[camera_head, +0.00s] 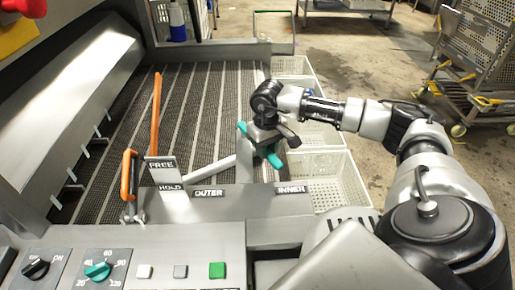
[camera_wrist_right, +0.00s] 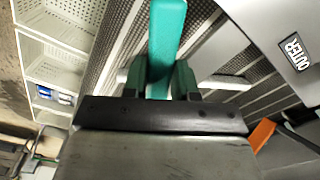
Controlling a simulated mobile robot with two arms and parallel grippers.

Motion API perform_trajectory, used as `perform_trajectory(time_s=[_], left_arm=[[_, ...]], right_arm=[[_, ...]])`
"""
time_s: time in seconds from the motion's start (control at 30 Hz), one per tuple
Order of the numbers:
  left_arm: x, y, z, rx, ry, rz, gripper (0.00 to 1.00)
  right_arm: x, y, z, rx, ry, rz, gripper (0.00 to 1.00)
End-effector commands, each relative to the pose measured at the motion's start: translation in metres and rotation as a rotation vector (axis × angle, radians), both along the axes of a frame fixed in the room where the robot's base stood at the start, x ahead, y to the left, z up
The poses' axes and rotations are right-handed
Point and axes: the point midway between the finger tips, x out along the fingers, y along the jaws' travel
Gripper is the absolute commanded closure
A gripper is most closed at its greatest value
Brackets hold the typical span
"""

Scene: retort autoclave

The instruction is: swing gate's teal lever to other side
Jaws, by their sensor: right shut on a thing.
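The teal lever (camera_head: 272,158) is at the right edge of the slatted conveyor, behind the front rail, closer to the INNER label (camera_head: 290,189) than to the OUTER label (camera_head: 209,193). A silver bar (camera_head: 212,170) lies left of it, low over the belt. My right gripper (camera_head: 262,142) reaches in from the right and is shut on the lever, partly hiding it. In the right wrist view the lever (camera_wrist_right: 167,30) runs up between the two dark green fingers (camera_wrist_right: 160,80) of the gripper. My left gripper is not in view.
White crates (camera_head: 318,176) stand right of the conveyor. An orange-handled lever (camera_head: 129,175) stands by the FREE/HOLD plate (camera_head: 161,172), with a long orange bar (camera_head: 156,115) behind. A control panel (camera_head: 130,268) with knobs and buttons is in front. A wheeled rack (camera_head: 478,60) is back right.

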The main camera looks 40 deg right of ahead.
Motion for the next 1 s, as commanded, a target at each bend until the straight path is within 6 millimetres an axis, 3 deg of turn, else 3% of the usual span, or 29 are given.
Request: perform_trajectory(time_s=[0.13,0.6,0.63,0.77,1.0], left_arm=[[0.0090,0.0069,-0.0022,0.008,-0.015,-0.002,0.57],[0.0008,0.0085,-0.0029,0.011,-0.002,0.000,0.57],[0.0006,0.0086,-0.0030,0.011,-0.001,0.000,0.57],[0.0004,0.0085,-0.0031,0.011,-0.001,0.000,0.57],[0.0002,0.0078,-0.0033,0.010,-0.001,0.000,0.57]], right_arm=[[-0.0040,-0.0071,0.0006,-0.001,0.000,0.016,1.00],[-0.0048,-0.0100,0.0020,-0.004,-0.004,0.029,1.00],[-0.0048,-0.0100,0.0021,-0.004,-0.004,0.029,0.69],[-0.0049,-0.0098,0.0016,-0.003,-0.003,0.027,0.49],[-0.0052,-0.0089,0.0008,-0.001,-0.001,0.027,0.47]])
